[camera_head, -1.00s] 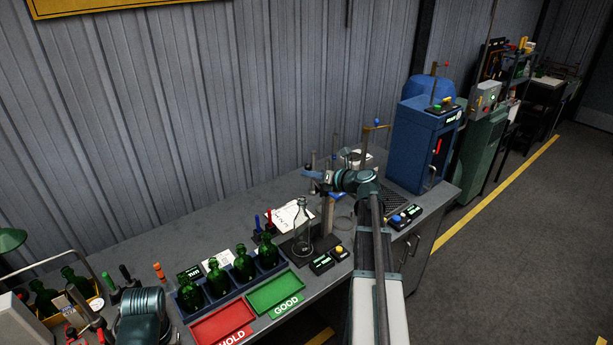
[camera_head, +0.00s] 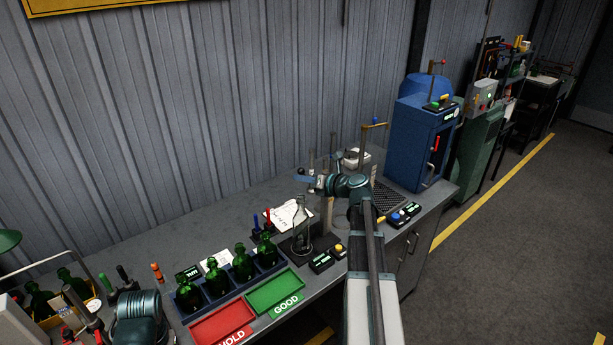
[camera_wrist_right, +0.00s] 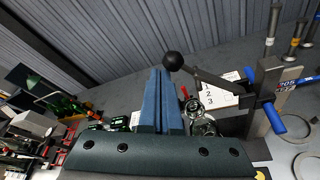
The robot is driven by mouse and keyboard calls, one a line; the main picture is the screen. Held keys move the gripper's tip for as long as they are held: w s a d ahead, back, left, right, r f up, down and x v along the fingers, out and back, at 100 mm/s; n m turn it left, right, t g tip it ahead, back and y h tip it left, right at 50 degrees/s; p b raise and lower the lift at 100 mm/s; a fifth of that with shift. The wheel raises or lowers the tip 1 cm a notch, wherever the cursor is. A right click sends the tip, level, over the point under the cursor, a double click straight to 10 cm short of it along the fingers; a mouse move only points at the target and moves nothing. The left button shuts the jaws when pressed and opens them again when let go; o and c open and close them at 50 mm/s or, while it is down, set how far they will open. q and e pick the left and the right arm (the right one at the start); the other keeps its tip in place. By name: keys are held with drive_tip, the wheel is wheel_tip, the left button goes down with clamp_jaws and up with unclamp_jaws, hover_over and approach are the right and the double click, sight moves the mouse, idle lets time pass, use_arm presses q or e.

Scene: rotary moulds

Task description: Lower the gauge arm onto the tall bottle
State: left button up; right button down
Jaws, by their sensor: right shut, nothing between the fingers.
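The tall bottle (camera_head: 301,236) is clear glass and stands upright on the gauge's dark base; the right wrist view shows it from above (camera_wrist_right: 202,126). The gauge post (camera_head: 327,216) stands just right of it. The gauge arm (camera_wrist_right: 216,80) runs from the post to a black ball knob (camera_wrist_right: 173,60), raised above the bottle. My right gripper (camera_wrist_right: 161,74) is shut and empty, its blue fingertips close beside the knob; I cannot tell whether they touch. In the head view this gripper (camera_head: 306,179) is above the bottle. My left gripper's fingers are not visible.
Green bottles stand in a dark rack (camera_head: 235,288) behind the red HOLD tray (camera_head: 222,324) and green GOOD tray (camera_head: 274,292). A button box (camera_head: 321,262) sits before the gauge. A blue cabinet machine (camera_head: 418,150) stands right. The bench behind the rack is mostly clear.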

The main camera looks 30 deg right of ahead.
use_arm(q)
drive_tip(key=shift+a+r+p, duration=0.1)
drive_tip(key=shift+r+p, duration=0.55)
drive_tip(key=shift+p, duration=0.4)
use_arm(e)
drive_tip(key=d+f+v, duration=0.1)
drive_tip(key=v, duration=0.8)
drive_tip(key=shift+s, duration=0.4)
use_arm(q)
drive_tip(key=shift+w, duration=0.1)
use_arm(e)
drive_tip(key=shift+f, duration=0.15)
